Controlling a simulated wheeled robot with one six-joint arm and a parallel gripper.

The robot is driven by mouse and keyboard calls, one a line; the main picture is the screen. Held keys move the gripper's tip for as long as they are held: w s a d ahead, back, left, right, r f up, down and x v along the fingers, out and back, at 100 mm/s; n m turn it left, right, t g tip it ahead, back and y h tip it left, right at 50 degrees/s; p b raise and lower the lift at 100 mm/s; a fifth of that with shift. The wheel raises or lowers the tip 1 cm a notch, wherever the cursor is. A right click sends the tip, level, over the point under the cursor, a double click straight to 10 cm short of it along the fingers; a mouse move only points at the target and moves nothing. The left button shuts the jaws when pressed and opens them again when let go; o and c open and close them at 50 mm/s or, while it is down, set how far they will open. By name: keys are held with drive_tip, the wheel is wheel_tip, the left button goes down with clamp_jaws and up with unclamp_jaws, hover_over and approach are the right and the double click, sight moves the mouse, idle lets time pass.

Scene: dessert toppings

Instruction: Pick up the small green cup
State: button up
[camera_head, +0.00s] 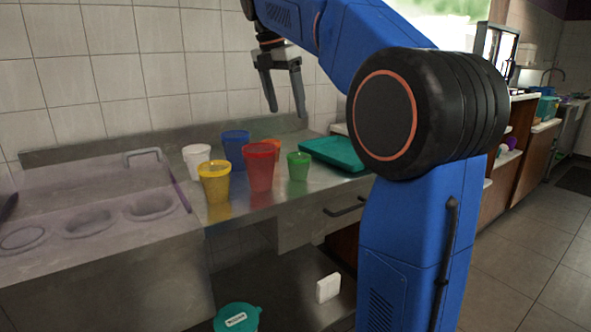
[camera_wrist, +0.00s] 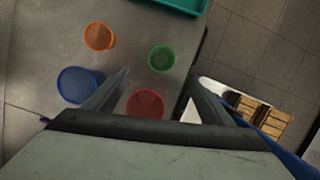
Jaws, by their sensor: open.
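The small green cup (camera_head: 298,166) stands upright on the metal counter, just right of the larger red cup (camera_head: 261,168). In the wrist view the green cup (camera_wrist: 161,58) lies ahead of my fingers, near the counter edge. My gripper (camera_head: 285,112) is open and empty, raised well above the cups. In the wrist view my gripper (camera_wrist: 160,84) has its two fingers spread apart, with the red cup (camera_wrist: 145,104) showing between them. No cup touches the fingers.
A blue cup (camera_head: 236,147), a yellow cup (camera_head: 214,184), a white cup (camera_head: 196,160) and an orange cup (camera_wrist: 98,37) stand close by. A teal tray (camera_head: 333,153) lies right of the green cup. The tiled wall is behind.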

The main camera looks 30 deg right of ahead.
sight(299, 157)
drive_tip(key=x, duration=1.6)
drive_tip(key=shift+s+d+f, duration=0.1)
drive_tip(key=shift+s+f, duration=0.1)
drive_tip(key=shift+f, duration=0.25)
drive_tip(key=shift+c, duration=0.6)
drive_tip(key=c, duration=1)
